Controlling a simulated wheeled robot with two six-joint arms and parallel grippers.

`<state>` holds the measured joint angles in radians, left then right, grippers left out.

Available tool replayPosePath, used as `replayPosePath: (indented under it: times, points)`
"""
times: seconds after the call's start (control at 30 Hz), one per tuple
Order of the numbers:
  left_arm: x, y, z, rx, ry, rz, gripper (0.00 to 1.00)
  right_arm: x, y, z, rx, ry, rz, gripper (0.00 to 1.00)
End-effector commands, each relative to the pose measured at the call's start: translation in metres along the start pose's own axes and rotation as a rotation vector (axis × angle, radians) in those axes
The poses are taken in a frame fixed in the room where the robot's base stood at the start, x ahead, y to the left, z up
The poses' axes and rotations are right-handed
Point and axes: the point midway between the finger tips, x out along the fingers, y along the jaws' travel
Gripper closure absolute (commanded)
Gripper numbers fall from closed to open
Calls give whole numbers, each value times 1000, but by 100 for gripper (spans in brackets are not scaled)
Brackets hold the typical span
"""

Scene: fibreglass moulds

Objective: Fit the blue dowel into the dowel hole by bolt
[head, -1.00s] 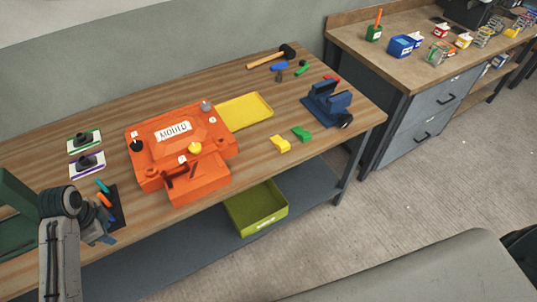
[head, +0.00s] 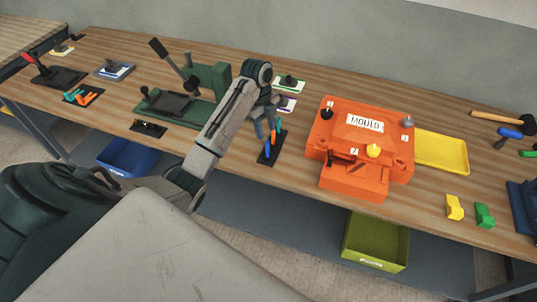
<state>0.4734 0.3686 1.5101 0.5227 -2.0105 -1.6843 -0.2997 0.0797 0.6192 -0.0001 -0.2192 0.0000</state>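The orange mould (head: 335,135), with a white MOULD label, sits on the bench right of my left arm. It carries a black knob (head: 327,113), a grey knob (head: 408,122) and a yellow knob (head: 373,151). Small white tags mark spots on it, too small to read; I cannot make out the dowel hole. A dark dowel holder (head: 264,160) stands left of the mould with orange and blue pieces at it. My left gripper (head: 268,131) points down over this holder. Its fingers overlap the small pieces, so its grip is unclear. My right gripper is out of view.
A green press-like fixture (head: 217,82) stands left of my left arm. A yellow tray (head: 441,153) adjoins the mould's right. Yellow (head: 454,207) and green (head: 484,215) blocks lie near the front edge. An olive bin (head: 376,242) and a blue bin (head: 127,157) sit below.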

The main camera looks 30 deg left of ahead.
Motion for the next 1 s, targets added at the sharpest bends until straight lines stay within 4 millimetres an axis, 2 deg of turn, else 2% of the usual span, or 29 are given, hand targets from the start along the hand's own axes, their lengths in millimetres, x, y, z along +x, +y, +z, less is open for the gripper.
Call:
replayPosePath:
  times: [0.03,0.17,0.27,0.4,0.53,0.8,0.87,1.0]
  points:
    - [10,0,0,0,0,-1,60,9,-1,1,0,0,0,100]
    - [14,0,0,-1,0,0,60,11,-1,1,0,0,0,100]
    - [25,2,-1,-1,0,2,60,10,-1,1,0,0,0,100]
    - [40,4,-4,-1,1,3,60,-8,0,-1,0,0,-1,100]
    - [56,3,-3,-1,0,1,60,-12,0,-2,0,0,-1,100]
    - [62,3,-2,0,-2,0,60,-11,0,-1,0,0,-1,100]
    - [62,3,-2,0,-2,0,70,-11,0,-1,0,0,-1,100]
    - [62,3,-2,0,-2,0,98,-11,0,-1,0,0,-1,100]
